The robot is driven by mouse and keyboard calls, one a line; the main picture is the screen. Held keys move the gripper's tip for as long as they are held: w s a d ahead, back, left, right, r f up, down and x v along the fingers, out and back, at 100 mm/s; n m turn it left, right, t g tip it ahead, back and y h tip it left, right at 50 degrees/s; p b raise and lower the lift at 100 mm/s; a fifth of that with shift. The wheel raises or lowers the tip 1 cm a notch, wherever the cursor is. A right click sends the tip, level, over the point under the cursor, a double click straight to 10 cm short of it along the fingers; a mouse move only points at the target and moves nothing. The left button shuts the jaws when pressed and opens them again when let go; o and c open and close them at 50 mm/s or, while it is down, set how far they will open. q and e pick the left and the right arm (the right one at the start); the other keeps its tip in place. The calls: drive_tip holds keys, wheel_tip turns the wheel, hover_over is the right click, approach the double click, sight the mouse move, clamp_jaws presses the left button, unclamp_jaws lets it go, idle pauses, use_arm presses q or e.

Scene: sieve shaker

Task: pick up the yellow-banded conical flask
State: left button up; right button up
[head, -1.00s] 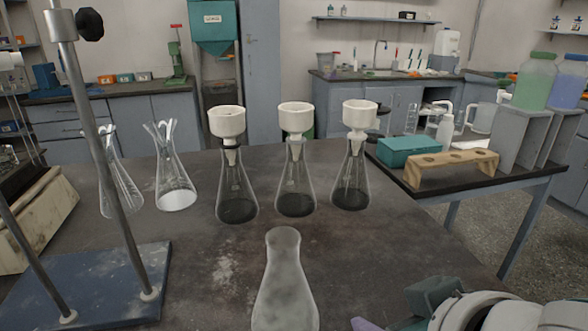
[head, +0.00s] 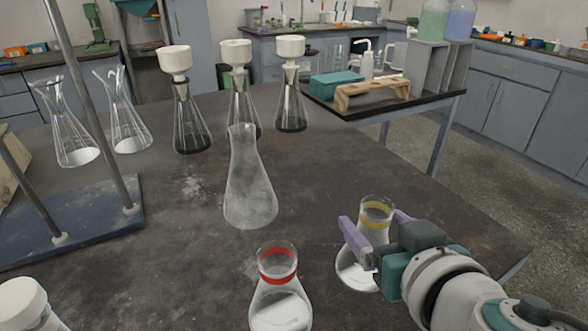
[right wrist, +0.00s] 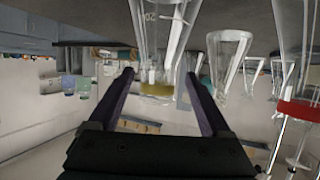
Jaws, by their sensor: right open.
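The yellow-banded conical flask (head: 352,272) stands upright on the dark bench at the right, with white material in its base. My right gripper (head: 372,220) is open, its purple fingers at the flask's neck near the yellow band. In the right wrist view, which looks upside down, the yellow-banded flask (right wrist: 156,60) shows between the open fingertips (right wrist: 160,76). I cannot tell whether either finger touches the glass. My left gripper is not in view.
A red-banded flask (head: 280,303) stands close left of the yellow-banded one. A larger cloudy flask (head: 249,190) stands behind it. Several flasks, some with white funnels (head: 174,62), line the back. A stand (head: 100,215) is at left. Bare bench lies right of the cloudy flask.

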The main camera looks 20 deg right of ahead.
drive_tip(key=x, duration=0.5)
drive_tip(key=shift+s+d+f, duration=0.1)
drive_tip(key=shift+s+f, duration=0.1)
drive_tip(key=shift+f, duration=0.15)
clamp_jaws()
idle(0.3)
